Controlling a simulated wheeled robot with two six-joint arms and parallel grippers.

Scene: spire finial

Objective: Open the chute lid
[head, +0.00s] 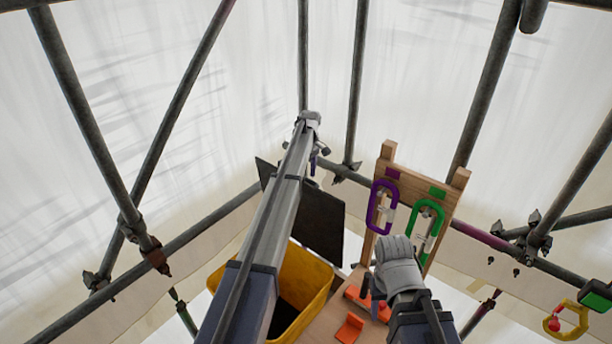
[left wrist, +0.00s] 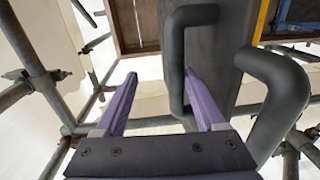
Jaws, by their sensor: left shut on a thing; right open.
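The chute lid (head: 320,222) is a dark flat panel, raised and tilted up behind the yellow chute (head: 318,272). My left arm crosses in front of it and hides part of it. The chute's dark inside shows below. In the left wrist view the lid's dark face (left wrist: 228,75) carries a thick bent handle (left wrist: 280,95). My left gripper (head: 318,158), with purple fingers in the left wrist view (left wrist: 163,103), is shut on the handle; the exact contact is hard to see. My right gripper (head: 395,270) is open right of the chute; its fingers are largely hidden.
A wooden board (head: 400,165) holds a purple carabiner (head: 373,208) and a green carabiner (head: 441,215). Orange parts (head: 350,328) lie on a wooden surface near my right gripper. Scaffold tubes (head: 85,125) surround the area.

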